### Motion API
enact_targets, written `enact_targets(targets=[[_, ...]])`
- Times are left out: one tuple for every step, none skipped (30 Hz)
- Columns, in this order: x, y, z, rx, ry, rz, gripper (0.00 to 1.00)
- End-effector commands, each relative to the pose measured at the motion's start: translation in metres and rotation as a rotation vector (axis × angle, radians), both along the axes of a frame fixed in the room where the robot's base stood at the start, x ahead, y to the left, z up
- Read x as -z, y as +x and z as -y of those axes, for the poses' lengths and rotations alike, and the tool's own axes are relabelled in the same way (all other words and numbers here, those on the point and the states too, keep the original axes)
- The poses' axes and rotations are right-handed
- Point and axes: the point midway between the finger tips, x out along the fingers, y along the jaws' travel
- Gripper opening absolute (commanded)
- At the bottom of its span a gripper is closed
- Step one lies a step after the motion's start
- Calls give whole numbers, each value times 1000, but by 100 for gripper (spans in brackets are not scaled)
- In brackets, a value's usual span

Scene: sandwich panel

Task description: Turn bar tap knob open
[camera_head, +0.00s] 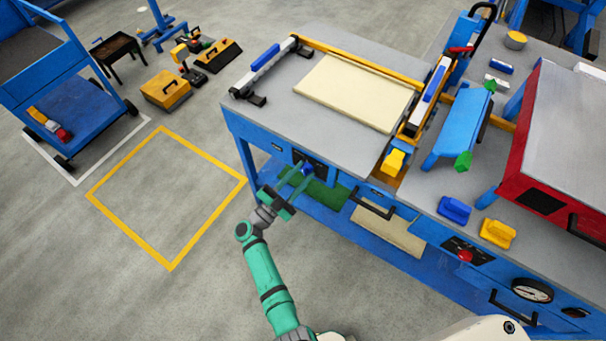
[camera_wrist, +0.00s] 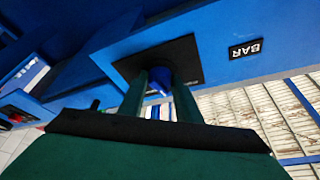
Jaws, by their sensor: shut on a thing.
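The bar tap knob is a small blue knob (camera_wrist: 157,85) on a black plate (camera_wrist: 183,50) on the blue front of the workbench. In the wrist view the two green fingers of my gripper (camera_wrist: 161,78) reach up to the plate, one on each side of the knob, and are shut on it. A "BAR" label (camera_wrist: 246,49) is to the right of the plate. In the head view my gripper (camera_head: 299,176) is at the bench's left front, with part of the knob (camera_head: 307,170) showing at the fingertips. The fingers hide much of the knob, so its turned angle is unclear.
A cream panel (camera_head: 355,92) lies on the grey benchtop. A black drawer handle (camera_head: 374,210) sticks out to the right of my gripper. A lower shelf (camera_head: 270,198) runs beneath the bench front. The floor inside the yellow square (camera_head: 130,238) at left is clear.

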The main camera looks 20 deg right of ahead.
Motion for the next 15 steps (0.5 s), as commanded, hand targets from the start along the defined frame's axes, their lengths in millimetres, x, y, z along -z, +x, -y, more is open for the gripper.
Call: enact_targets(targets=[[-1, 2, 0, -1, 29, 35, 8], [-1, 2, 0, -1, 46, 57, 8], [-1, 2, -1, -1, 70, 87, 8], [-1, 2, -1, -2, 88, 110, 8], [-2, 2, -1, 0, 105, 131, 8], [-2, 2, -1, 0, 129, 161, 8], [-2, 2, -1, 0, 145, 185, 8], [-2, 2, -1, 0, 163, 206, 8], [-3, 2, 0, 2, 186, 237, 8], [-3, 2, 0, 3, 203, 260, 8], [-3, 2, 1, 3, 222, 283, 8], [-3, 2, 0, 3, 245, 312, 8], [-3, 3, 0, 2, 263, 334, 8], [-4, 3, 0, 2, 280, 356, 8], [-4, 3, 0, 3, 303, 386, 8]])
